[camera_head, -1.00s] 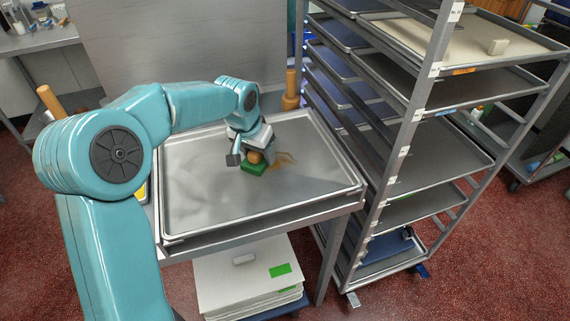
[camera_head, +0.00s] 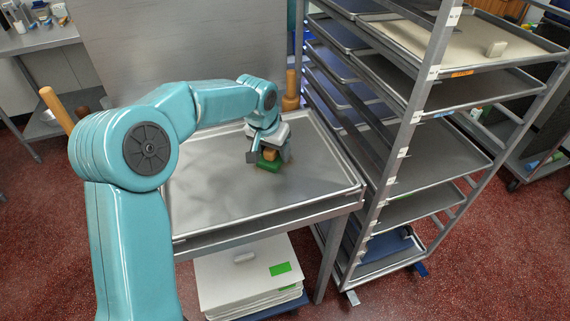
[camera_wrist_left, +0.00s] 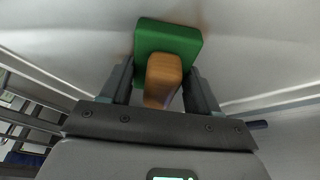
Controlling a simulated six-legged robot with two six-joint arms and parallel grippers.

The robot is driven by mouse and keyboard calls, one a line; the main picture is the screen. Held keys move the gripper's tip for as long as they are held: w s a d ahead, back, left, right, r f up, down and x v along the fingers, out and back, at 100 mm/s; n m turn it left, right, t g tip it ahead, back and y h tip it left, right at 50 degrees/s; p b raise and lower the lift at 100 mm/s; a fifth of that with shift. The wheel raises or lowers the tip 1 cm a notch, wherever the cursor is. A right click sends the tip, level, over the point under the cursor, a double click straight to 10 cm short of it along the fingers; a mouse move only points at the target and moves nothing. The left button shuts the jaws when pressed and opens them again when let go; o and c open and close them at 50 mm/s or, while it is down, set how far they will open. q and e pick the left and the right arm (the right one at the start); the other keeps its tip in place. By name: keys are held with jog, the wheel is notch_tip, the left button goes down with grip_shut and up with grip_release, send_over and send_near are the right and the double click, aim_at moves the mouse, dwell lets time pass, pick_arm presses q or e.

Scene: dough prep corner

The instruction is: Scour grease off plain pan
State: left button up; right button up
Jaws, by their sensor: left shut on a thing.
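The plain pan (camera_head: 225,198) is a wide, shallow grey metal tray lying on a steel table. My left gripper (camera_head: 269,154) is over its far right part, shut on the wooden handle of a green scrubber (camera_head: 267,165). The left wrist view shows the tan handle (camera_wrist_left: 163,75) between the two fingers and the green block (camera_wrist_left: 168,38) beyond them, seemingly against the pan surface. A faint brownish smear shows beside the block in that view. In the head view no clear brown patch shows; the gripper and scrubber may hide some. My right gripper is not in view.
A tall rack (camera_head: 392,180) with several trays stands close to the right of the table. A wooden rolling pin (camera_head: 290,88) stands upright behind the pan. The pan's front half is clear.

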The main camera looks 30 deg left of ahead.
pick_arm(q)
jog(key=shift+w+d+p, duration=0.65)
jog(key=shift+w+d, duration=0.55)
jog(key=shift+w, duration=0.15)
jog(key=shift+s+a+f+b, duration=0.15)
jog(key=shift+s+a+b, duration=0.65)
jog(key=shift+s+a, duration=0.45)
jog(key=shift+s, duration=0.15)
jog(key=shift+s+a+b, duration=0.65)
jog(key=shift+s+a, duration=0.6)
jog(key=shift+s, duration=0.2)
jog(key=shift+r, duration=0.2)
